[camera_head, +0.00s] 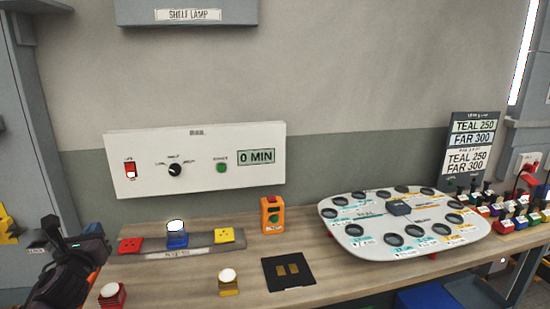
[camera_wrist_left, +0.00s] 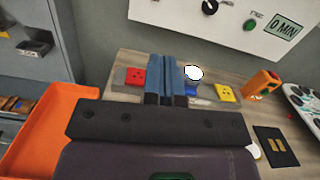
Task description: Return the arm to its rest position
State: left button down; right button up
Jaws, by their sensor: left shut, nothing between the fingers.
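My left gripper (camera_head: 92,240) is at the lower left of the head view, beside the left end of the bench. In the left wrist view its two blue fingers (camera_wrist_left: 166,78) are together, with nothing between them. The fingers overlap the long grey holder strip (camera_head: 190,246) in that view; they appear above the bench, but I cannot tell how high. My right gripper is not in view.
An orange bin (camera_wrist_left: 50,125) stands left.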

pick_arm(q)
jog(key=s+d+f+n+g+h, duration=0.15)
jog(key=s+d+f+n, duration=0.3)
jog(key=f+n, duration=0.55)
jog(key=s+d+f+n+g+h, duration=0.1)
jog(key=s+d+f+n+h, duration=0.35)
jog(key=n, duration=0.95)
jog(key=s+d+f+n+g+y, duration=0.1)
jog(key=s+d+f+n+g, duration=0.1)
jog(key=s+f, duration=0.6)
jog(key=s+d+f+n+g+y, duration=0.1)
jog(key=s+d+f+n, duration=0.3)
jog(key=s+f, duration=0.4)
jog(key=s+n+g, duration=0.1)
jog(key=s, duration=0.2)
jog(key=shift+s, duration=0.3)
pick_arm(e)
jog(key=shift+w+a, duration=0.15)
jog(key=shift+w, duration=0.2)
pick_arm(q)
jog(key=shift+d, duration=0.1)
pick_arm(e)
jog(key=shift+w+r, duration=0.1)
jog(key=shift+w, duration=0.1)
